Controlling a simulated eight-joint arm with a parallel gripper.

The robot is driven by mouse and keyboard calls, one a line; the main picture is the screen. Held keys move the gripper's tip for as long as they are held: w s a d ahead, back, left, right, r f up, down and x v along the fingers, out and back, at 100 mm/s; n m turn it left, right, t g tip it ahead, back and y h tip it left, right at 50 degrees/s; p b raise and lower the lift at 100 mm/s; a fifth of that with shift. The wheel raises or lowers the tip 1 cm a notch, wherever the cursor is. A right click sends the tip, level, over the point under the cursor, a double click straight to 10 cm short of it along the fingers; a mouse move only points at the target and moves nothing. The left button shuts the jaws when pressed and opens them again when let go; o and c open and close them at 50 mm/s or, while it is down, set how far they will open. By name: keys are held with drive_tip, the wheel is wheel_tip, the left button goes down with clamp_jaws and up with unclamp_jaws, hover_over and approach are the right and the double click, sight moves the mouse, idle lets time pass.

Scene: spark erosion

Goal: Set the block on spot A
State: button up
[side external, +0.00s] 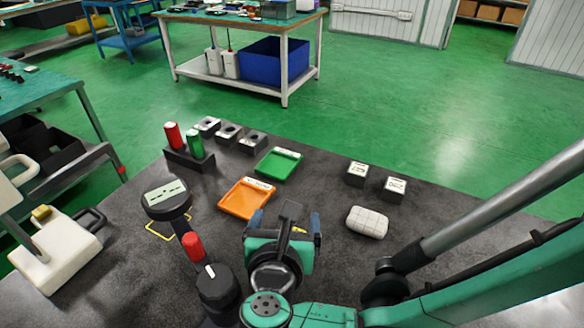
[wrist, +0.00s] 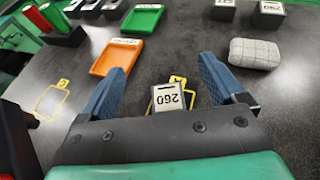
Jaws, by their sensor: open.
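A dark block (wrist: 168,97) with a white top marked 260, upside down in the wrist view, sits between my fingers near the gripper body. It stands at or over a yellow outline (wrist: 178,79) that it partly hides. A second yellow outline (wrist: 52,99) lies empty on the table to the left; it also shows in the side external view (side external: 158,236). No letter is readable on either outline. My gripper (wrist: 162,72) is open, its blue fingers on either side of the block with gaps. In the side external view my gripper (side external: 285,222) hides the block.
Orange (side external: 244,200) and green (side external: 278,163) trays lie beyond my gripper. Two white-topped blocks (side external: 357,174) (side external: 395,188) and a pale checked pad (side external: 367,221) are to the right.

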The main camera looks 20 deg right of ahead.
wheel_tip(320, 180, up, 14)
drive_tip(key=w+d+f+m+g+y, duration=0.15)
drive_tip(key=d+m+g, duration=0.35)
drive_tip(key=d+m, duration=0.85)
drive_tip(key=s+d+f+m+y, duration=0.1)
drive_tip(key=s+d+f+m, duration=0.1)
drive_tip(key=d+m, duration=0.4)
drive_tip(key=s+d+f+m+y, duration=0.2)
drive_tip(key=s+d+f+m, duration=0.1)
drive_tip(key=m, duration=0.9)
drive_tip(key=s+d, duration=0.1)
drive_tip(key=d, duration=0.1)
drive_tip(key=shift+s+d, duration=0.25)
drive_tip(key=shift+d, duration=0.1)
drive_tip(key=shift+y, duration=0.25)
